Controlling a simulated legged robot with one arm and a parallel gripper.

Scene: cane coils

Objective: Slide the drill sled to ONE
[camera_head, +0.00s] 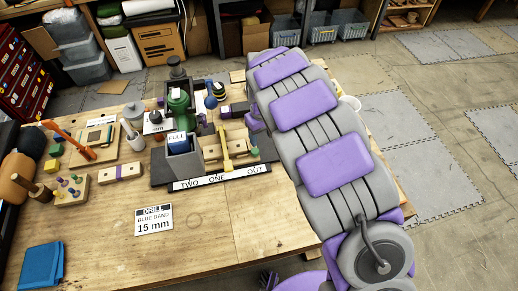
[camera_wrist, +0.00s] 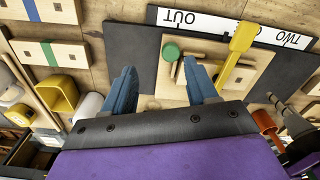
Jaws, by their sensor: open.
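The drill sled appears to be the pale wooden assembly (camera_wrist: 187,84) with a green knob (camera_wrist: 171,52) and a yellow pointer (camera_wrist: 238,50). In the head view the pointer (camera_head: 225,150) reaches toward the strip (camera_head: 200,180) marked TWO, ONE, OUT, close to ONE and on its OUT side. In the wrist view the pointer covers the strip between OUT and TWO. My gripper (camera_wrist: 160,88) is open, its blue fingers spread over the dark base and wooden board. One finger is close to the wooden parts; contact cannot be told. My arm hides the gripper in the head view.
A grey holder (camera_head: 183,167) with a FULL card stands left of the pointer, with a green machine (camera_head: 179,103) behind it. A "DRILL BLUE BAND 15 mm" card (camera_head: 154,219) lies in front. The front table (camera_head: 200,250) is mostly bare.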

